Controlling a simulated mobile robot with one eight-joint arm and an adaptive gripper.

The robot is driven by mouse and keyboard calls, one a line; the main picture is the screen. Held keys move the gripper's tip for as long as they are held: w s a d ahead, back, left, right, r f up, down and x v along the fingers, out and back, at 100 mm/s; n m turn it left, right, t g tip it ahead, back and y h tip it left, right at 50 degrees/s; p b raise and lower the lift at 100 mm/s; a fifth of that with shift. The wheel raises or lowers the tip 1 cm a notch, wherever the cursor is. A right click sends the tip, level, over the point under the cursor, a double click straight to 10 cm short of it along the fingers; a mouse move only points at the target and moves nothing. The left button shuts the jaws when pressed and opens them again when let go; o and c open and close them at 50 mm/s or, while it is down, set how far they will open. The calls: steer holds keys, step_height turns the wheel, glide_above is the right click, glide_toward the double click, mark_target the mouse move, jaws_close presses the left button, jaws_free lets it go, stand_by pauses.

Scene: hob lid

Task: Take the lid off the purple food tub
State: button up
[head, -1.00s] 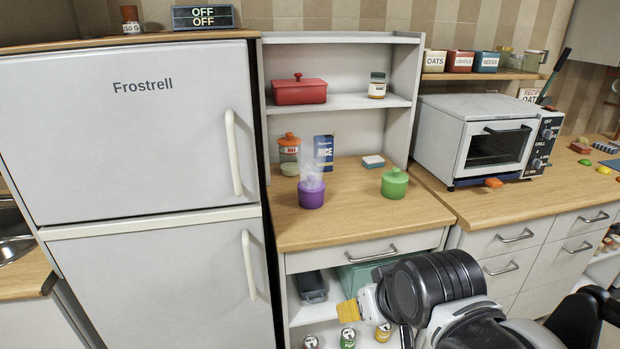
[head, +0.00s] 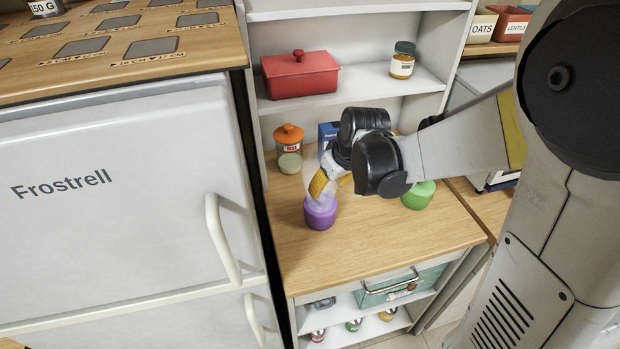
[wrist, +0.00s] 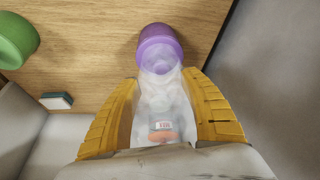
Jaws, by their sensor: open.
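The purple food tub (head: 320,212) stands upright on the wooden counter between the fridge and the right side of the shelf unit. Pale steam rises from it and blurs its top, so I cannot make out its lid clearly. It also shows in the wrist view (wrist: 157,42), just beyond my fingertips. My gripper (head: 319,186) is just above and behind the tub in the head view, its yellow fingers angled down towards it. In the wrist view my gripper (wrist: 162,77) is open, with only steam between the fingers. I see no clear contact with the tub.
A green lidded tub (head: 418,195) stands to the right, partly behind my arm. A jar with an orange lid (head: 289,148) and a blue box (head: 327,133) stand behind. The fridge (head: 120,200) bounds the left. The front counter is clear.

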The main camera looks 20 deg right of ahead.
mark_target(321, 196)
steer(key=b+x, duration=0.2)
steer(key=x, duration=0.5)
steer(key=shift+w+a+f, duration=0.15)
steer(key=shift+a+f, duration=0.05)
steer(key=shift+f, duration=0.15)
jaws_close()
